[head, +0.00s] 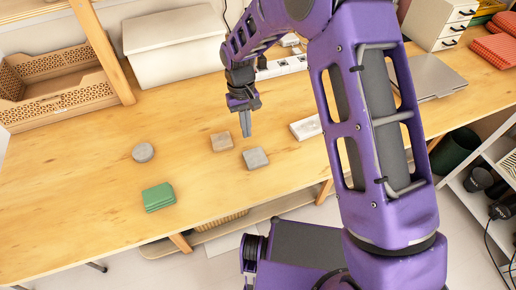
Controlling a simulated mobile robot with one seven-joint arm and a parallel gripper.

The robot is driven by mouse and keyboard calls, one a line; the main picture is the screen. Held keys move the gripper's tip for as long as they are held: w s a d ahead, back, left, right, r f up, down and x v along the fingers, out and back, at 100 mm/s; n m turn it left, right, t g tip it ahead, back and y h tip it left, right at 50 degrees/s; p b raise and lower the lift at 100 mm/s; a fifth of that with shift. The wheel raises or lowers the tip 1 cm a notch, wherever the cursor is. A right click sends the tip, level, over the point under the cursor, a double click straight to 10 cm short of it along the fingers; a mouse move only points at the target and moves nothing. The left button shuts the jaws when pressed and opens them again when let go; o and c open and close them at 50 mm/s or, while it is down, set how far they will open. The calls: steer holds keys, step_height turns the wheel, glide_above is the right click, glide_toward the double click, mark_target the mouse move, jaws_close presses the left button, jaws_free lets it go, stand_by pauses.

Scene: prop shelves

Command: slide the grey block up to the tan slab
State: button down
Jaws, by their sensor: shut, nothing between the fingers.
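The grey block (255,159) lies flat on the wooden table near its front edge. The tan slab (221,141) lies to its left and slightly farther back, with a narrow gap of bare wood between them. My gripper (246,134) points down with its fingers together and empty. In the picture its tips are just behind the grey block and to the right of the tan slab. I cannot tell whether the tips touch the table.
A round grey disc (143,152) and a green stack (158,197) lie to the left. A pale flat block (306,127) lies to the right, partly behind my arm. A power strip (282,67) is at the back. Bare table (80,185) spreads at the left.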

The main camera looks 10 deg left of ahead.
mark_target(257, 161)
steer(key=s+d, duration=0.1)
steer(key=s, duration=0.1)
steer(key=s+d, duration=0.2)
steer(key=s, duration=0.1)
steer(key=s+d+f, duration=0.1)
steer(key=s, duration=0.1)
steer(key=shift+s+d, duration=0.2)
steer(key=shift+d, duration=0.05)
steer(key=shift+w+f, duration=0.1)
steer(key=shift+f, duration=0.15)
steer(key=shift+f, duration=0.15)
